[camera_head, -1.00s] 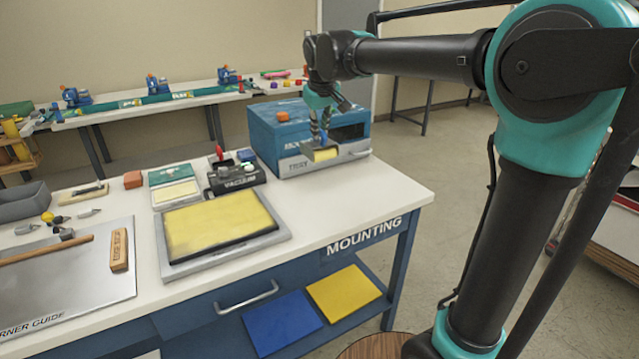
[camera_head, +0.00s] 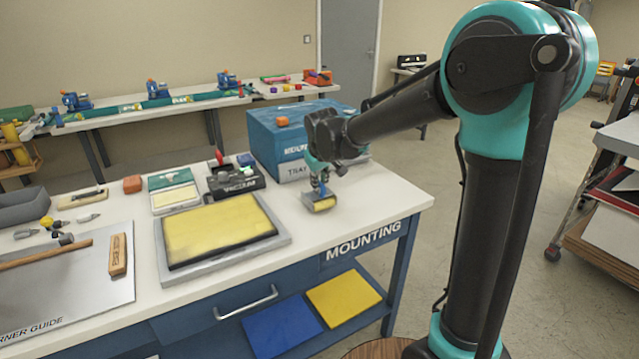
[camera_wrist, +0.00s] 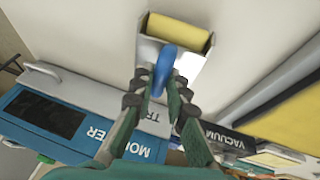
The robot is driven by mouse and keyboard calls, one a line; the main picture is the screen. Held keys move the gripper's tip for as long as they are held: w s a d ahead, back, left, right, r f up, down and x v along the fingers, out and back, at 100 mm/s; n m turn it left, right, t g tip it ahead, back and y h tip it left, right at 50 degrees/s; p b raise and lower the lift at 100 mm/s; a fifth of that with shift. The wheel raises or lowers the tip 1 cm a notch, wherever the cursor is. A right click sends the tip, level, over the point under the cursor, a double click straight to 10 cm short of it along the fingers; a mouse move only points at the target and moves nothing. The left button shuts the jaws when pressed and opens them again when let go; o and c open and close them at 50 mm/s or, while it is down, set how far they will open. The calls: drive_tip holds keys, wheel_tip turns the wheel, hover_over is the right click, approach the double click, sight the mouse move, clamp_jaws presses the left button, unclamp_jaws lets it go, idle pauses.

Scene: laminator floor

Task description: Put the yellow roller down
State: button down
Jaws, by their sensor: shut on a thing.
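The yellow roller (camera_head: 323,205) has a grey metal frame and a blue handle. It is over the right part of the white table top, in front of the blue box, at or just above the surface; I cannot tell whether it touches. My gripper (camera_head: 321,184) points down and is shut on the blue handle. In the wrist view the yellow roller (camera_wrist: 180,31) lies at the top of the picture beyond the grey frame, and my gripper (camera_wrist: 160,88) has a finger on each side of the blue handle (camera_wrist: 163,68).
The blue box (camera_head: 268,140) with a tray stands behind the roller. The black vacuum unit (camera_head: 236,182) and the yellow pad (camera_head: 218,232) on a grey plate lie to the left. Bare white table (camera_head: 375,205) lies right of the roller, up to the table's edge.

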drive_tip(key=shift+f, duration=0.15)
drive_tip(key=c, duration=1.5)
unclamp_jaws()
drive_tip(key=a+v, duration=0.1)
drive_tip(key=v, duration=1.1)
drive_tip(key=s+d+f+m, duration=0.2)
drive_tip(key=s+d+f, duration=0.2)
drive_tip(key=d+f, duration=0.3)
drive_tip(key=s+d+f+m, duration=0.2)
drive_tip(key=s+d+f, duration=0.15)
drive_tip(key=d, duration=0.55)
drive_tip(key=s+d+f+m, duration=0.3)
drive_tip(key=s+d+f, duration=0.7)
drive_tip(key=s+f, duration=0.2)
drive_tip(key=shift+s+f+g+h, duration=0.35)
drive_tip(key=shift+s+g+h, duration=0.05)
drive_tip(key=shift+s, duration=0.65)
